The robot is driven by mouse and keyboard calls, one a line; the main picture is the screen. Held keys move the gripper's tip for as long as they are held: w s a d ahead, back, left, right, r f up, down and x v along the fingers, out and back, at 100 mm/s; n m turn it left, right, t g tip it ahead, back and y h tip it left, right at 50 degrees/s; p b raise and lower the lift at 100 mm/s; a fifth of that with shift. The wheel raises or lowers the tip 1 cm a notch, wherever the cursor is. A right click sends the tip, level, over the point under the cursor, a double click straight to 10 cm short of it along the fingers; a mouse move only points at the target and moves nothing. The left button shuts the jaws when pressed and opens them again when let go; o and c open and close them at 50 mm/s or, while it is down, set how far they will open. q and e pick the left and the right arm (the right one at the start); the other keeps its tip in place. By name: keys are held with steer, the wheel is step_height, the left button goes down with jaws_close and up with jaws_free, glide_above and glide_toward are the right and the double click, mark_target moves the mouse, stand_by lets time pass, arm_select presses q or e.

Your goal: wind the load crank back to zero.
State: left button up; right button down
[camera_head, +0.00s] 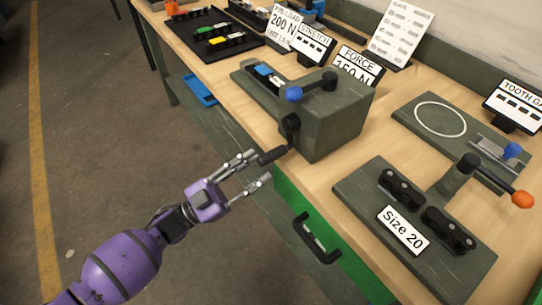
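The load crank (290,128) is a black arm on the left face of a grey-green machine box (340,118). Its dark handle (273,156) sticks out low toward the left. My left gripper (260,168) is open at the handle's free end, its two grey fingers apart. I cannot tell whether a finger touches the handle. A black lever with a blue knob (294,94) sits on top of the box. A FORCE sign (358,66) behind the box seems to read 150 N, its lower part hidden. My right gripper is not in view.
A Size 20 plate (350,190) with an orange-knobbed lever (521,199) stands at right. Behind it is a plate with a white ring (440,119). STRETCH (314,43) and PRE-LOAD 200 N (283,27) signs stand at the back. A black drawer handle (316,238) juts from the bench front.

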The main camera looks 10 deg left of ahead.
mark_target(271, 159)
arm_select(q)
steer(key=x, duration=0.5)
steer(key=shift+w+p, duration=0.1)
steer(key=shift+p, duration=0.3)
jaws_close()
